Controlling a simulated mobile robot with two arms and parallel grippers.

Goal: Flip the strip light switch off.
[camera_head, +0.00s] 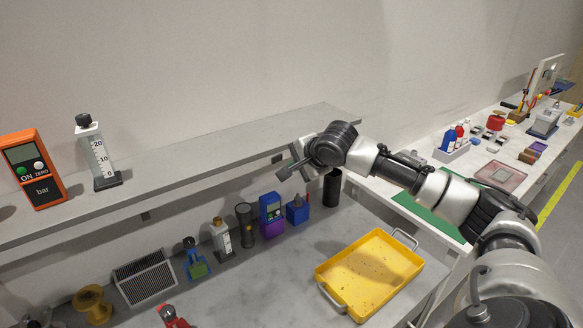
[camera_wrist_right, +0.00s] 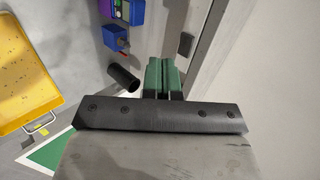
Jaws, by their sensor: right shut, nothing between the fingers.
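My right gripper (camera_head: 287,170) is at the front edge of the long grey shelf (camera_head: 215,135), near its right end. Its green fingers (camera_wrist_right: 163,76) are shut with nothing between them in the right wrist view. A small dark block (camera_wrist_right: 186,45) on the shelf's edge strip lies just beyond the fingertips. It may be the strip light switch, but I cannot make out a rocker or its position. I cannot tell whether the fingers touch it. No lit strip shows under the shelf. My left gripper is not in view.
A yellow tray (camera_head: 370,272) lies on the bench.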

